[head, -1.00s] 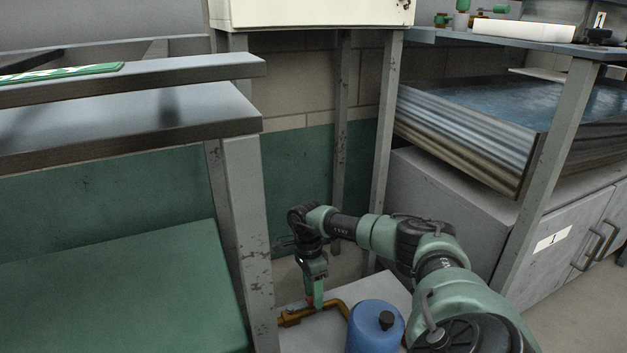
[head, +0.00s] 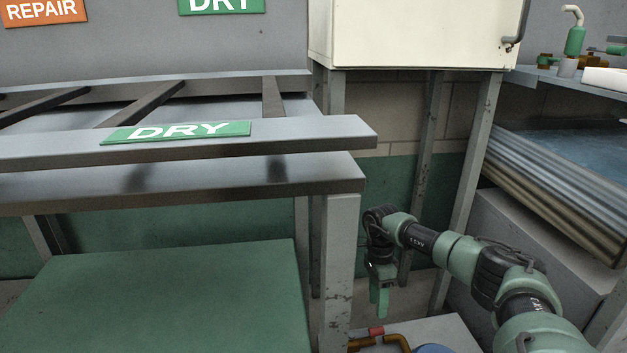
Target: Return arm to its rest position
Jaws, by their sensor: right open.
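My right arm comes in from the lower right. My right gripper (head: 380,292) hangs downward at its end, with green fingers, open, and nothing shows between them. It is just right of the grey table leg, above a low grey surface. A brass pipe piece with a red part (head: 375,332) lies below it, apart from the fingers. The top of a blue container (head: 433,349) shows at the bottom edge, mostly cut off. My left gripper is not in view.
A grey rack table (head: 330,182) with a DRY sign (head: 178,132) stands on the left, its leg (head: 340,265) close to my right gripper. A white cabinet (head: 415,35) is above. A corrugated sink (head: 560,190) is at right. A green shelf (head: 160,305) is bare.

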